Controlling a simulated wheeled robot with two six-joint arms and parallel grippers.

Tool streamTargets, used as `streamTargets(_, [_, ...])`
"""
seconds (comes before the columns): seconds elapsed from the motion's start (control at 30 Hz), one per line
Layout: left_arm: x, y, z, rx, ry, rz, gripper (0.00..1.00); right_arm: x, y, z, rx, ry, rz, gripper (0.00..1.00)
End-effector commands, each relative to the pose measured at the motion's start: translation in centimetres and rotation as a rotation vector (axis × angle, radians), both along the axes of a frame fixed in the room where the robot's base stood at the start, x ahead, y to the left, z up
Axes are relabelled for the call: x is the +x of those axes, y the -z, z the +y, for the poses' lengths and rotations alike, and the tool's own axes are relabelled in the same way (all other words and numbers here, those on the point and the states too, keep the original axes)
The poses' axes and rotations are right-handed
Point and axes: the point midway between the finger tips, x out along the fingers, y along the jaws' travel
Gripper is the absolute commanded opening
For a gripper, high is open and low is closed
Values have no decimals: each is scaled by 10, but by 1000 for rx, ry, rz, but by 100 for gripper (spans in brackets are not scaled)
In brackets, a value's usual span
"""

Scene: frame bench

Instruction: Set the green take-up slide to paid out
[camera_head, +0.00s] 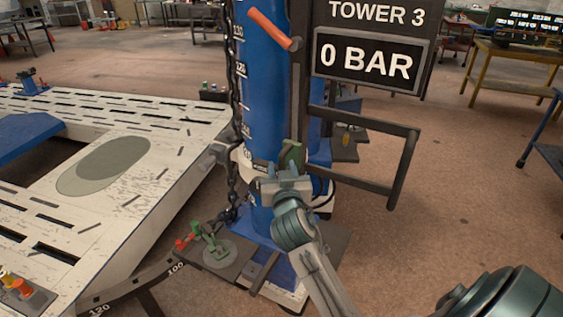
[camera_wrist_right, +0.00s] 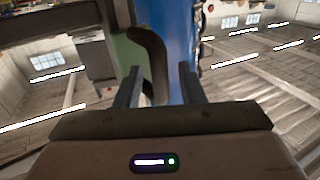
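The green take-up slide (camera_head: 290,152) appears as a small green block on the front of the blue tower (camera_head: 262,115), just beyond my right gripper (camera_head: 286,172). The gripper hides its lower part. In the right wrist view a green plate (camera_wrist_right: 128,56) with a dark curved piece (camera_wrist_right: 153,60) stands ahead of the fingers. My right gripper (camera_wrist_right: 158,82) is open there, its fingers apart on either side of the dark piece's lower end. I cannot tell whether they touch it. My left gripper is not in view.
A dark chain (camera_head: 235,110) hangs along the tower's left side. An orange-handled lever (camera_head: 270,28) sits above, beside the "0 BAR" sign (camera_head: 367,60). A dark frame (camera_head: 405,165) juts out right. A green clamp with red handle (camera_head: 210,240) is low left, beside the slotted white bench (camera_head: 160,195).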

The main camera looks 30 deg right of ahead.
Motion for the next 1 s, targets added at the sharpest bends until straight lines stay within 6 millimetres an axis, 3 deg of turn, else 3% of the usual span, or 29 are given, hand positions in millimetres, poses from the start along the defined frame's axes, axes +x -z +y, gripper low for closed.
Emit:
streamTargets(0.13, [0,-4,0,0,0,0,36,10,-1,-6,0,0,0,36])
streamTargets(0.43, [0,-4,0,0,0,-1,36,12,0,-7,0,0,0,36])
streamTargets(0.47, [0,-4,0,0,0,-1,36,12,0,-7,0,0,-1,34])
streamTargets(0.63, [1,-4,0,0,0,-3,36,12,0,-7,0,0,-1,0])
streamTargets(0.87, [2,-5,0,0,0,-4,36,13,-1,-7,0,0,-1,0])
streamTargets(1.0, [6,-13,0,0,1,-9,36,23,-14,-7,0,0,-4,0])
